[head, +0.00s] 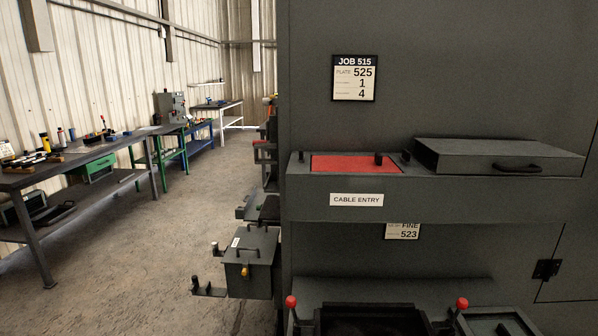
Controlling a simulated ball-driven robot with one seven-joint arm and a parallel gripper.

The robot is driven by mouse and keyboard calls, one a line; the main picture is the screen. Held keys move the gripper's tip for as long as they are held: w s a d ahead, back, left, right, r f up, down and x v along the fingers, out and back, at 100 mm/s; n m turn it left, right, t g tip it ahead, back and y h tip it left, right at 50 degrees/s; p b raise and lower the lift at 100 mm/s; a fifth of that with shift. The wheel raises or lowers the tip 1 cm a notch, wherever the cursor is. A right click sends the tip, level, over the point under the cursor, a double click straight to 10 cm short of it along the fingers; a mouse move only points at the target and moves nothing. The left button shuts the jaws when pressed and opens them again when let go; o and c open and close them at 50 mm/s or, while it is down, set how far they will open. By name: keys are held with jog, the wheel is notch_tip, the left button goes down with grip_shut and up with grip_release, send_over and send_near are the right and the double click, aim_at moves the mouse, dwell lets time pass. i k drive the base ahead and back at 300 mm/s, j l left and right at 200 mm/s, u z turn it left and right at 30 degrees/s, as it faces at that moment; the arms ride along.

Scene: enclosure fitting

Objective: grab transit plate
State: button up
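A flat red plate (355,164) lies in the top of a dark ledge (440,195) labelled CABLE ENTRY. A short black post (378,159) stands at its back right, and another dark post stands by its left end. No label marks the red plate as the transit plate. My gripper is not in view.
A dark cover with a black handle (520,168) sits right of the red plate. A JOB 515 card (354,78) hangs above. Red-knobbed levers (462,303) flank a dark tray below. Benches (75,158) line the left wall; the floor (150,240) between is clear.

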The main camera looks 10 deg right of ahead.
aim_at(379, 163)
jog(key=i+l, duration=0.15)
jog(key=l, duration=0.15)
jog(key=i+l, duration=0.15)
jog(key=l, duration=0.15)
jog(key=i+l+u, duration=0.1)
jog(key=l+u, duration=0.25)
jog(key=i+l+u, duration=0.1)
jog(key=u, duration=0.2)
jog(key=l+u, duration=0.35)
